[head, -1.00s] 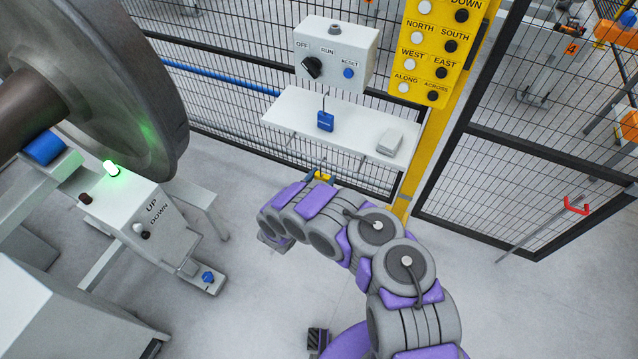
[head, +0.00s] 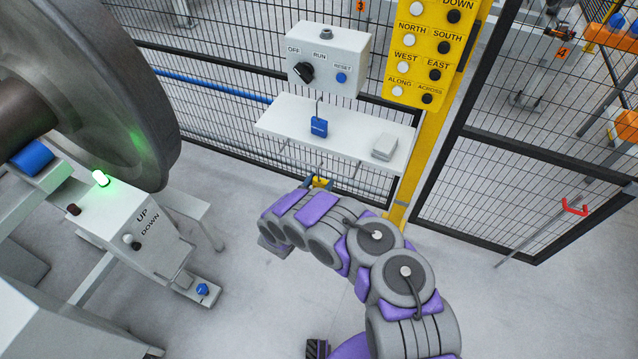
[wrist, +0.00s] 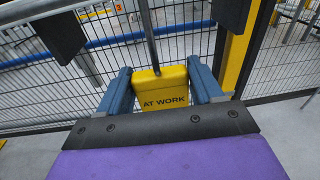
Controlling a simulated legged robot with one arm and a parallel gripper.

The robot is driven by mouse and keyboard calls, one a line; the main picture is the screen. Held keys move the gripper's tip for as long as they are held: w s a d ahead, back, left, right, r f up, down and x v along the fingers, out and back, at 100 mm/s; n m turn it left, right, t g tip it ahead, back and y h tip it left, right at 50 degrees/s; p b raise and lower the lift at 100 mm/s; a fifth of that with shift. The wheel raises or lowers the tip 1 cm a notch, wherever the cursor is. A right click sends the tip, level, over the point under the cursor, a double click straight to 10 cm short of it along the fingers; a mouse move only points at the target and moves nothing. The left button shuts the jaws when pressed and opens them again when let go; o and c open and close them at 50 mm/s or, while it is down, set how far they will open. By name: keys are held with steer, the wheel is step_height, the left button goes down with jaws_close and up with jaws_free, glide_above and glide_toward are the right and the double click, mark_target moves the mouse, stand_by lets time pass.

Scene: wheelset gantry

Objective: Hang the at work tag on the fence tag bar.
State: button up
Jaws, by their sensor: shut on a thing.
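My gripper (head: 318,183) is below the front edge of a white shelf, in front of the mesh fence. In the wrist view its two blue fingers (wrist: 162,92) are shut on the yellow at work tag (wrist: 163,88), one on each side. The tag hangs upright with its lettering facing the camera. In the head view only a small yellow part of the tag shows. I cannot tell for sure which bar is the fence tag bar; thin grey rods show under the shelf.
The white shelf (head: 270,117) carries a blue tag (head: 319,127) and a pale block (head: 385,146). A switch box (head: 328,60) and a yellow button panel (head: 417,72) are above. A yellow post (head: 407,190) stands right of my gripper. A large wheel (head: 120,100) is at left.

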steer(key=o, duration=1.1)
steer(key=shift+s, duration=0.1)
steer(key=p+v, duration=0.4)
steer(key=v, duration=1.3)
steer(key=shift+a, duration=0.1)
